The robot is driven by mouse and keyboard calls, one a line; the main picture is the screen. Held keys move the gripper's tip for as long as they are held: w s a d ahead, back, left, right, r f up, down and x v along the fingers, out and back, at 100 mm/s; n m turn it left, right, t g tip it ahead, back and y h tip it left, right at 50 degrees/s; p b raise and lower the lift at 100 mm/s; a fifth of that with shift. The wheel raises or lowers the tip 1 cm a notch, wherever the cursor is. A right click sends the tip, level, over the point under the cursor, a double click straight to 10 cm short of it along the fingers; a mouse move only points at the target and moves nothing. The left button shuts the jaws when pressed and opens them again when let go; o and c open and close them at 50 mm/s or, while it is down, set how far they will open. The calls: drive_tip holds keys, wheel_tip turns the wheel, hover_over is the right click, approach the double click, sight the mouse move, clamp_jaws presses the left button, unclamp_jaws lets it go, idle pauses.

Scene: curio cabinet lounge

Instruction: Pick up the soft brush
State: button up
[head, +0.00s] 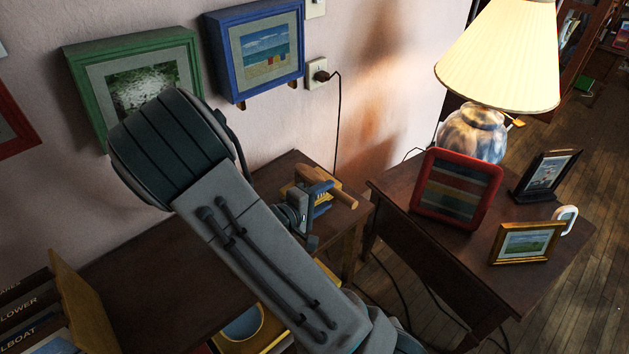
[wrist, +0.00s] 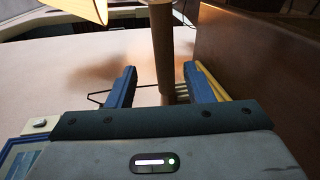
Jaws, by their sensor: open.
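The soft brush (head: 342,197) has a light wooden handle and lies on the small dark wooden table at the back, by the wall. My gripper (head: 318,192) is at the brush, its blue fingers open and partly covering it. In the wrist view, a brown round handle (wrist: 162,45), which looks like the brush's, runs upright in the picture between the two open fingers of my gripper (wrist: 162,85). Gaps show on both sides of the handle. The brush's head is mostly hidden.
The dark tabletop (head: 150,285) runs close along the wall. A yellow item (wrist: 212,82) shows beside the right finger in the wrist view. To the right, a side table (head: 420,225) bears a lamp (head: 500,60) and several picture frames. A cord hangs from the wall socket (head: 318,72).

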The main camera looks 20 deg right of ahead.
sight(330, 192)
drive_tip(key=shift+w+f+x, duration=0.15)
drive_tip(key=shift+f+x, duration=0.05)
drive_tip(key=shift+x, duration=1.4)
drive_tip(key=shift+w+f+x, duration=0.1)
drive_tip(key=shift+f+x, duration=0.05)
drive_tip(key=shift+x, duration=1.45)
drive_tip(key=shift+a, duration=0.2)
clamp_jaws()
